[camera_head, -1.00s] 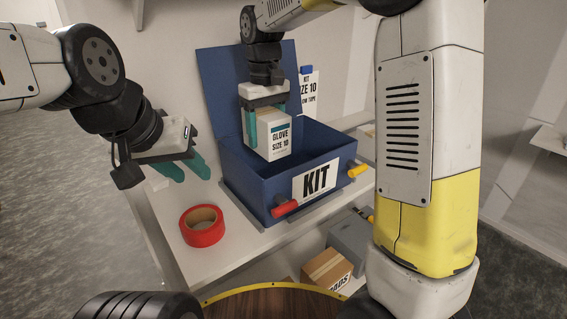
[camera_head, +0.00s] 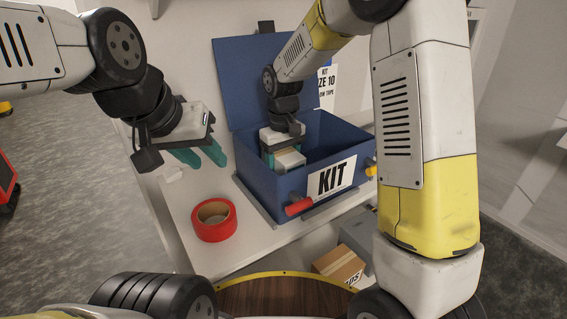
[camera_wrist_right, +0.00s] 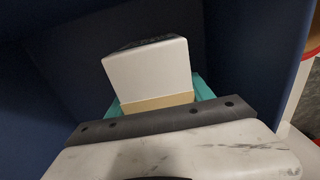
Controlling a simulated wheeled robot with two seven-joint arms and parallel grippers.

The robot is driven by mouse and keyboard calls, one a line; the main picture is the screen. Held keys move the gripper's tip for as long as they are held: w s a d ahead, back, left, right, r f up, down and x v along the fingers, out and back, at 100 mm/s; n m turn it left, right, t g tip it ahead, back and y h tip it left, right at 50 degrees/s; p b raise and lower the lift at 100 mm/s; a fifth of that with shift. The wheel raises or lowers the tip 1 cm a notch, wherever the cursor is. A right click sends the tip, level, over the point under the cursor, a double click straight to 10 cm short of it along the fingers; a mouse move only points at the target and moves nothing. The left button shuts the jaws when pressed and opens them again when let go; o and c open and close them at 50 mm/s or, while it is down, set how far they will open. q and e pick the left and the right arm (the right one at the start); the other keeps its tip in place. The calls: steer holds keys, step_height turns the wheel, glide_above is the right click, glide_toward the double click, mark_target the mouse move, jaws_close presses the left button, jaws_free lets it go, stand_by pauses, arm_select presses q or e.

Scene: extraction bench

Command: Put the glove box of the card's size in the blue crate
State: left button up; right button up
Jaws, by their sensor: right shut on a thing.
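The blue crate (camera_head: 268,182), with a KIT label on its front and its lid raised, stands on the bench. My right gripper (camera_head: 284,161) is inside it at the left end, shut on the glove box (camera_head: 289,158). The box is mostly hidden by the crate wall and gripper. In the right wrist view the white and tan box (camera_wrist_right: 150,72) sits between the teal fingers, with dark blue walls around. Whether it touches the crate floor is hidden. The card (camera_head: 327,88), partly hidden behind the lid, shows size 10. My left gripper (camera_head: 201,157) is open and empty, left of the crate.
A red tape roll (camera_head: 214,220) lies on the bench (camera_head: 190,262) left of the crate. A red handle (camera_head: 299,206) and a yellow one stick out at the crate's front. A cardboard box (camera_head: 338,265) and a grey bin stand lower down.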

steer(key=shift+f, duration=0.75)
steer(key=shift+f, duration=0.1)
steer(key=o, duration=1.7)
steer(key=shift+o, duration=0.2)
